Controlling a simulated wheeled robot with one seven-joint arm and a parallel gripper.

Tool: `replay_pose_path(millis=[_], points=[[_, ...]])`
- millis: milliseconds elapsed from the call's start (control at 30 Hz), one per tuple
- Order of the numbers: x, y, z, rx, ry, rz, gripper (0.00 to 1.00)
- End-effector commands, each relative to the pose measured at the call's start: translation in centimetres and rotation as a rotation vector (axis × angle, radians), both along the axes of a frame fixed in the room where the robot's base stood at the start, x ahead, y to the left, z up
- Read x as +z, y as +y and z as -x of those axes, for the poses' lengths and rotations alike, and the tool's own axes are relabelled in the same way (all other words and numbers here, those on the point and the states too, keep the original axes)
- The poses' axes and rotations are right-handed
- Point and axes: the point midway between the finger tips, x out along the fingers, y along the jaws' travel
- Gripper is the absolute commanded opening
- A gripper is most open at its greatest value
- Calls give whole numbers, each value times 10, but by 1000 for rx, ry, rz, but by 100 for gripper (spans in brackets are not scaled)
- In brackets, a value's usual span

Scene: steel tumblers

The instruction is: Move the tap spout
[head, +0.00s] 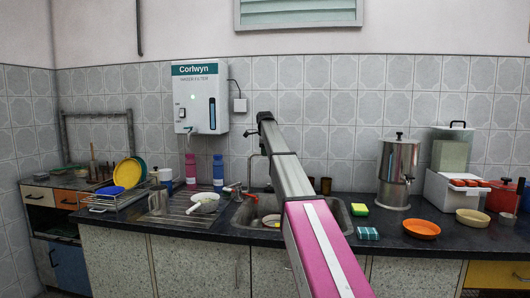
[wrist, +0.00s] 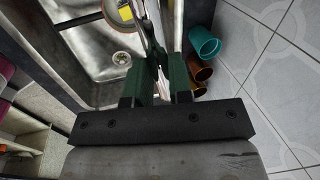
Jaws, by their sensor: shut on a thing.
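The tap spout is a thin metal gooseneck (head: 249,170) standing at the back of the sink (head: 345,218), left of my arm in the head view. In the wrist view the metal spout (wrist: 155,42) runs between the green fingers of my gripper (wrist: 160,72). The gripper is shut on it. The fingers hide part of the spout. In the head view my arm hides much of the sink, and the fingers cannot be made out.
A teal tumbler (wrist: 204,41) and brown tumblers stand by the tiled wall, close to the fingers. The sink drain (wrist: 121,57) lies left.

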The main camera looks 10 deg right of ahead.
Motion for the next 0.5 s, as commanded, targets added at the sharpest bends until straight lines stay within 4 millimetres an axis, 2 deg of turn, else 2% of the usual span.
replay_pose_path(millis=[200, 500], points=[[1, 4, 12, -79, -1, 0, 0], [1, 5, 15, -110, 0, 0, 0]])
